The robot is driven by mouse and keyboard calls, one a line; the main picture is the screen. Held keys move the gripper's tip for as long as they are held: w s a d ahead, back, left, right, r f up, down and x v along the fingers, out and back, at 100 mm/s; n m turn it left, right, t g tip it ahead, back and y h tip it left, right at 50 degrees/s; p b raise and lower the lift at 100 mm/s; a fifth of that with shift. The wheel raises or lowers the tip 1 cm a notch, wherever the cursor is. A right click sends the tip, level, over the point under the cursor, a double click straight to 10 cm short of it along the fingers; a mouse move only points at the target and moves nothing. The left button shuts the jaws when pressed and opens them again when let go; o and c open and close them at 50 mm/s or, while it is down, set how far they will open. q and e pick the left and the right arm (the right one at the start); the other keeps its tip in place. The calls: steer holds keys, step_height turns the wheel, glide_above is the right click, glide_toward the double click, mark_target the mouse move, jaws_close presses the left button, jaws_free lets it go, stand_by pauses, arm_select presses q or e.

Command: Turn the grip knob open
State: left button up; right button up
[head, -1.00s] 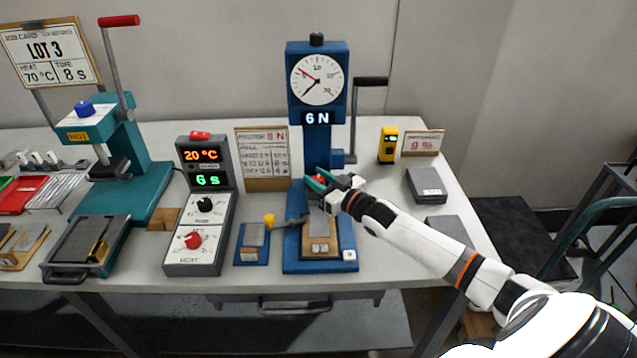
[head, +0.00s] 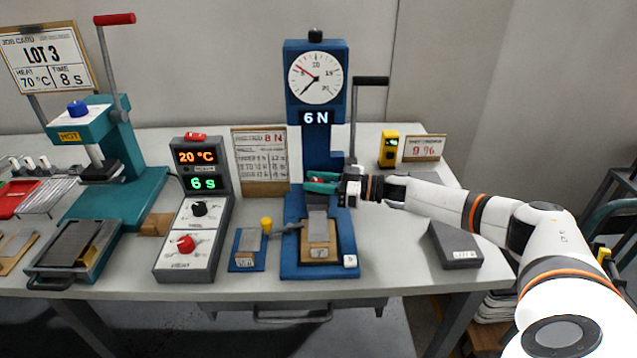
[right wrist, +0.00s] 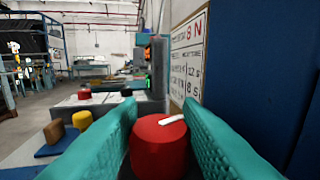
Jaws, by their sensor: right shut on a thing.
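The blue pull tester (head: 295,235) stands on the bench with a round dial (head: 317,77) and a display reading 6 N. My right gripper (head: 322,183), with green fingers, is at the tester's column and comes in from the right. In the right wrist view, its two fingers (right wrist: 158,112) are shut on the red grip knob (right wrist: 160,150), one on each side. A white mark on the knob top points to the right and slightly up. In the head view the knob is mostly hidden by the fingers. My left gripper is not in view.
A black-handled crank (head: 371,81) rises right of the column. A yellow meter (head: 389,148) and a grey block (head: 455,244) lie to the right. Left are the heat controller (head: 190,240), a small blue stand (head: 247,262) and a teal press (head: 120,200).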

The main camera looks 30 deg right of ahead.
steer(key=shift+r, duration=0.1)
stand_by(0.3)
steer(key=o, duration=0.7)
steer(key=shift+a, duration=0.1)
steer(key=shift+c, duration=0.2)
steer(key=o, duration=0.3)
steer(key=shift+w, duration=0.2)
steer(key=shift+s, duration=0.1)
steer(key=b+v, duration=0.1)
steer(key=v, duration=1.1)
steer(key=shift+a, duration=0.1)
